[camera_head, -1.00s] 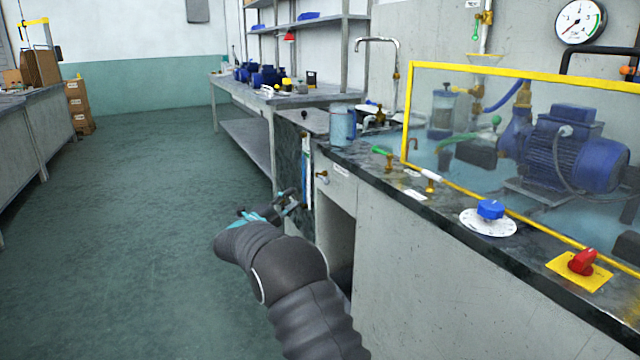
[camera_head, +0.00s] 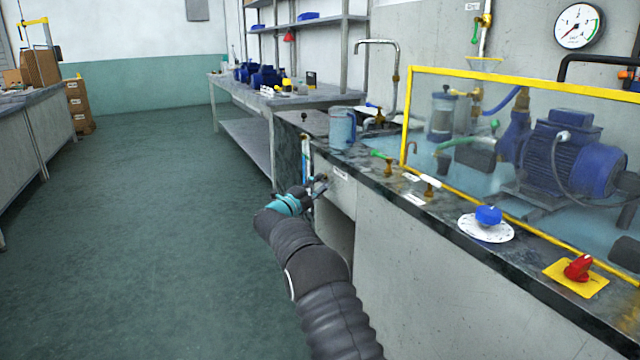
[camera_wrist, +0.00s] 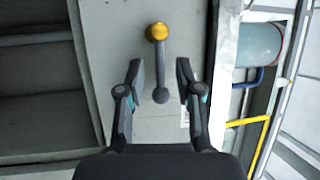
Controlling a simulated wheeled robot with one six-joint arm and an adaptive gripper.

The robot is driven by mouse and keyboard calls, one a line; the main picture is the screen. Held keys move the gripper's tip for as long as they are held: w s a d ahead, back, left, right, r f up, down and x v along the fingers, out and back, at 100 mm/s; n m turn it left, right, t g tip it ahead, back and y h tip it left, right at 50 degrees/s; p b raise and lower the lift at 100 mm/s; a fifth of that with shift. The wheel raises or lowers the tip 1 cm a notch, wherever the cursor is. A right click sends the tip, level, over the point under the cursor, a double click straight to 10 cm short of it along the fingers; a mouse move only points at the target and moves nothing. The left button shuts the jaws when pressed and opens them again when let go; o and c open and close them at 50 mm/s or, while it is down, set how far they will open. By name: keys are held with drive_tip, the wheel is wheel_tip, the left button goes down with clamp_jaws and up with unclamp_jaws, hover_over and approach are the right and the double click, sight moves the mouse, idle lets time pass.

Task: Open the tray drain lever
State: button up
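The lever (camera_wrist: 160,62) shows in the wrist view as a grey rod with a brass-coloured round part (camera_wrist: 158,31) at its upper end and a dark grey knob (camera_wrist: 161,96) at its lower end. It is on a pale panel. My gripper (camera_wrist: 160,72) is open, with one finger on each side of the rod and a visible gap on both sides. In the head view my gripper (camera_head: 319,187) is at the bench's front panel, below a small white label (camera_head: 340,173), and largely hides the lever there.
The dark bench top (camera_head: 395,188) carries a blue jug (camera_head: 342,128), a green-handled valve (camera_head: 383,158), a blue dial (camera_head: 488,216) and a red switch (camera_head: 578,267). A yellow-framed guard stands before the pump (camera_head: 570,150). An opening lies below the panel. The floor (camera_head: 150,230) at left is clear.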

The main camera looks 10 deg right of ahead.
drive_tip(key=shift+w+d+r, duration=0.1)
drive_tip(key=shift+w+d, duration=0.15)
drive_tip(key=shift+d, duration=0.05)
clamp_jaws()
